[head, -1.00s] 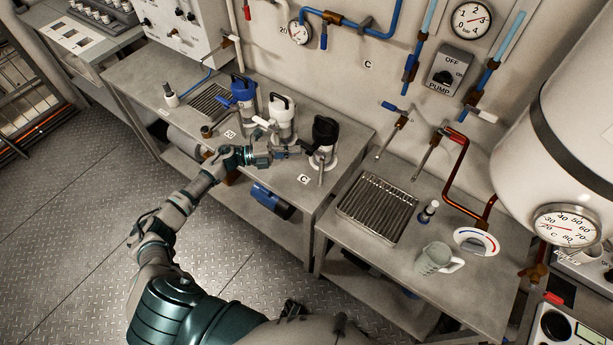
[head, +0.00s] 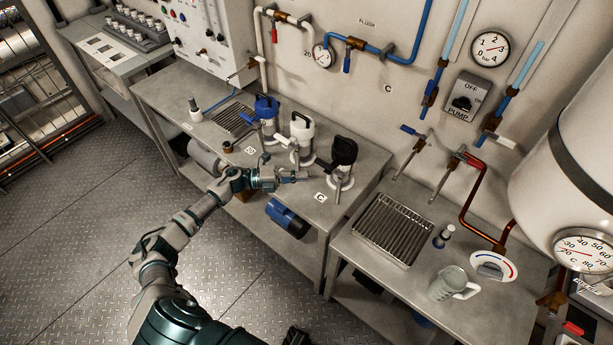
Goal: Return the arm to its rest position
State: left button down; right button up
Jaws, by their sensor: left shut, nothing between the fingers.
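My left arm reaches in from the bottom left toward the left workbench. My left gripper (head: 300,176) is shut and empty, over the front part of the bench top. It is in front of the white-topped jug (head: 302,137) and to the left of the black-topped jug (head: 342,162). A blue-topped jug (head: 266,112) stands farther left. From this angle I cannot tell how high the gripper is above the bench. My right gripper is not in view.
The left bench (head: 375,170) has its front edge under my forearm, with a blue cylinder (head: 288,217) below. A right bench holds a drain grate (head: 391,229), a small bottle (head: 444,236) and a grey mug (head: 452,284). The floor at left is clear.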

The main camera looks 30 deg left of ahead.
pick_arm(q)
jog(key=b+v, duration=0.1)
jog(key=v, duration=0.7)
jog(key=shift+a+f, duration=0.3)
jog(key=shift+a, duration=0.05)
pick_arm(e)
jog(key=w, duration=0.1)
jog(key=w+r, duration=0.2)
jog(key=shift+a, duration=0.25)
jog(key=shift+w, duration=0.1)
